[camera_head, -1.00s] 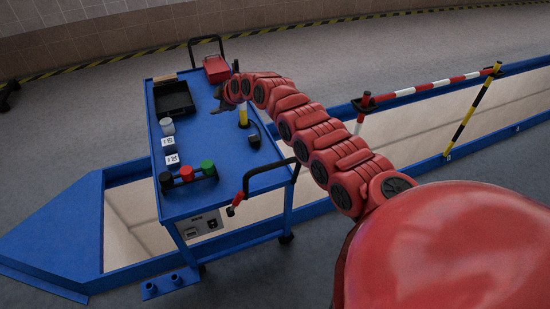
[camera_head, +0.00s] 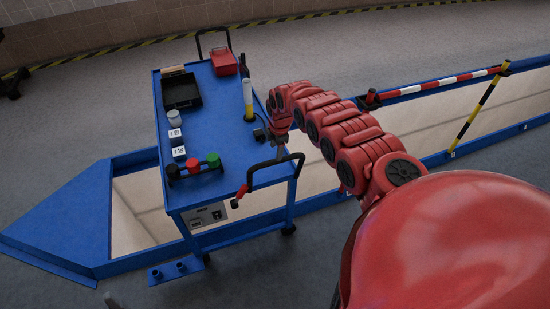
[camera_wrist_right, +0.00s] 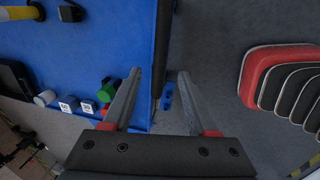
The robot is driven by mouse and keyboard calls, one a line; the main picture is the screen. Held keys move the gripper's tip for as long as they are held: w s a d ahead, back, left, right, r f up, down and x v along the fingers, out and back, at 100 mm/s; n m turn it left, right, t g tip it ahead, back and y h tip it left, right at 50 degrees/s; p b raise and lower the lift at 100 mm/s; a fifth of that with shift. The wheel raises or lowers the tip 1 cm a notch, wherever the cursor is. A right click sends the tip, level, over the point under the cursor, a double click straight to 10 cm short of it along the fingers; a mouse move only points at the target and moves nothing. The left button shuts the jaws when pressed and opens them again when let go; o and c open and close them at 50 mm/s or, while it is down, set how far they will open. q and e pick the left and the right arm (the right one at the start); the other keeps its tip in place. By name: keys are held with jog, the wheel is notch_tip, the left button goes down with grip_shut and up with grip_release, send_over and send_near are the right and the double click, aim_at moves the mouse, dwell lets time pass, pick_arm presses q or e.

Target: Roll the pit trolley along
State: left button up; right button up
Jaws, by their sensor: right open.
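The blue pit trolley (camera_head: 210,130) stands across the blue-edged pit. Its near push handle (camera_head: 277,162) is a black bar with a red lever (camera_head: 240,196) at its left end. My right gripper (camera_head: 277,143) is above the trolley's near right side, close to the handle; its fingers are hard to make out in the head view. In the right wrist view the two grey fingers (camera_wrist_right: 160,85) are spread, with a black bar (camera_wrist_right: 161,45), apparently the handle, running between them in the picture. I cannot tell how far the bar lies from the fingers. My left gripper is not visible.
The trolley carries a black tray (camera_head: 181,92), a red box (camera_head: 224,62), a yellow-and-white cylinder (camera_head: 248,100) and coloured knobs (camera_head: 193,166). A red-white barrier (camera_head: 440,85) and yellow-black post (camera_head: 480,110) stand right. A blue socket plate (camera_head: 175,271) lies on the near floor.

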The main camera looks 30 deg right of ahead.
aim_at(275, 161)
jog(key=f, duration=0.2)
jog(key=w+f, duration=0.1)
jog(key=f, duration=0.2)
jog(key=shift+f, duration=0.2)
jog(key=shift+w+d+f+b, duration=0.15)
jog(key=shift+f+b, duration=0.3)
jog(key=shift+f, duration=0.4)
grip_shut()
dwell(0.6)
